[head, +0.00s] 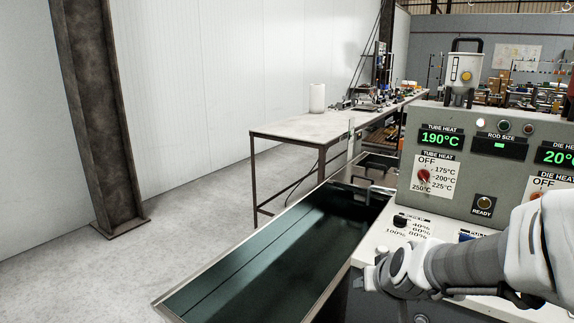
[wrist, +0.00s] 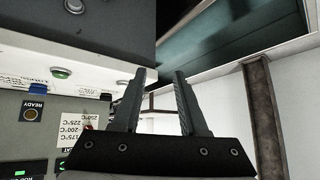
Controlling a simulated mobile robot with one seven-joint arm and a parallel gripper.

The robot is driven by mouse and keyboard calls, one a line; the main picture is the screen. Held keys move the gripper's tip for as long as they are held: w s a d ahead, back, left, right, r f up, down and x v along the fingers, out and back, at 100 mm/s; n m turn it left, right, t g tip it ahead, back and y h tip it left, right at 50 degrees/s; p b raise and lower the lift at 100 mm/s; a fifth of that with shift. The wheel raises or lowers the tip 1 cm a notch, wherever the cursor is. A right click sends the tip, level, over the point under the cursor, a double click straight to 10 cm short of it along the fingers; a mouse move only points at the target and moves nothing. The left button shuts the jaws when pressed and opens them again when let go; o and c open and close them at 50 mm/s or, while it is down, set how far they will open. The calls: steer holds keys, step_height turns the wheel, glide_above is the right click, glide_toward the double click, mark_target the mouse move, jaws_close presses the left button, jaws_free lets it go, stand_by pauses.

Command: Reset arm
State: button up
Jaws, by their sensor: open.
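My arm reaches in from the right in the head view, in front of the extruder's control panel (head: 408,232). In the wrist view my gripper (wrist: 162,75) is open, with a gap between its two dark fingers and nothing in it. The panel also shows in the wrist view (wrist: 52,130), turned over, with a green button (wrist: 61,73) and the READY button (wrist: 30,115) left of the fingers. In the head view the tube heat display (head: 441,139) reads 190°C, and the red tube heat knob (head: 423,176) sits beside its temperature marks. My fingertips are not clear in the head view.
A long dark green trough (head: 270,262) with metal edges runs left of the panel. A workbench (head: 300,130) with a white roll (head: 317,98) stands behind it. A rusty steel column (head: 98,110) stands at the left. The floor (head: 185,205) between is clear.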

steer(key=s+a+r+g+b, duration=0.1)
steer(key=s+b, duration=0.1)
steer(key=s, duration=0.8)
steer(key=s+a+r+g+b, duration=0.1)
steer(key=s+a+g+b, duration=0.15)
steer(key=s, duration=0.75)
step_height(320, 180, up, 17)
steer(key=p, duration=1.6)
steer(key=shift+w+d+n+t, duration=0.2)
steer(key=shift+d+n+t, duration=0.1)
steer(key=shift+d+t, duration=0.1)
steer(key=shift+d+f, duration=0.1)
steer(key=shift+f, duration=0.05)
